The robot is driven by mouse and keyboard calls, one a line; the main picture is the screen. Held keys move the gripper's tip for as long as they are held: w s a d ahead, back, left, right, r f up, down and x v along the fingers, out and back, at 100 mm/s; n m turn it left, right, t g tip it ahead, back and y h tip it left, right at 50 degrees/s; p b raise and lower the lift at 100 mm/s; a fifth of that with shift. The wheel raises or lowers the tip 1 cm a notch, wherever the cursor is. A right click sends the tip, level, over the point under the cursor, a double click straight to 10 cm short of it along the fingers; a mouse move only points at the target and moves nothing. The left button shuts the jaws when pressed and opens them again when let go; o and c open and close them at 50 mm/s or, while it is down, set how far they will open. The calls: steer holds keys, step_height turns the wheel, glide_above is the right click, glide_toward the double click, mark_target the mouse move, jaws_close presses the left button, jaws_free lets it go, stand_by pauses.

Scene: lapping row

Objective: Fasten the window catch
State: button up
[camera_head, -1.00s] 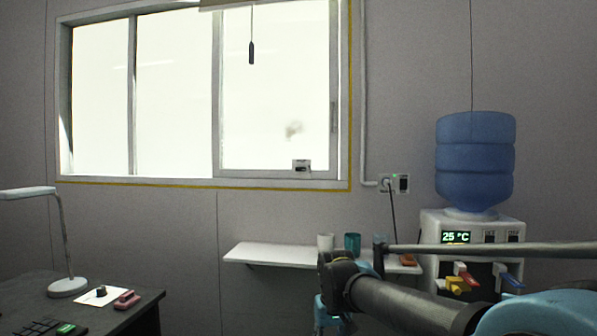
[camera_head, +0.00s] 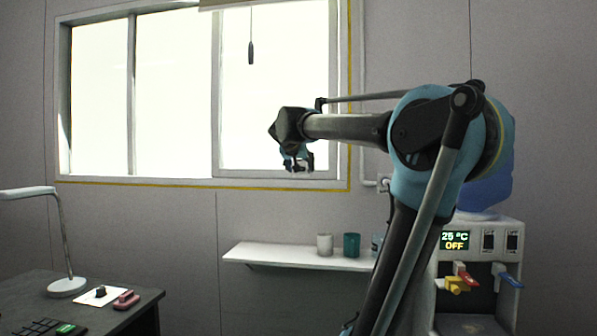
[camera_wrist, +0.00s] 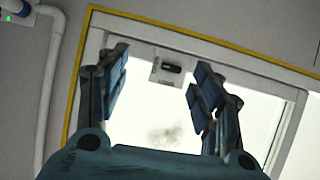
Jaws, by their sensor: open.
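The window catch (camera_wrist: 167,69) is a small pale block with a dark slot or lever on the lower frame of the right window sash (camera_wrist: 215,87). In the wrist view it shows between and beyond my gripper's fingers, clear of both as far as I can see. My gripper (camera_wrist: 161,60) is open with nothing between its fingers. In the head view my gripper (camera_head: 298,163) is in front of the sash's bottom right part and mostly hides the catch. I cannot tell the exact gap to it or the dark part's setting.
A shelf (camera_head: 262,255) with a white cup (camera_head: 324,244) and a teal cup (camera_head: 352,245) is below the window. A water dispenser (camera_head: 470,240) stands behind my arm at right. A blind cord's dark handle (camera_head: 251,53) hangs before the glass. A desk lamp (camera_head: 66,287) is at left.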

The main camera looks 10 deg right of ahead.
steer(key=w+a+r+t, duration=0.1)
steer(key=w+a+r, duration=0.2)
steer(key=r, duration=0.2)
steer(key=x, duration=1.8)
steer(key=shift+f, duration=0.2)
steer(key=shift+s+a, duration=0.1)
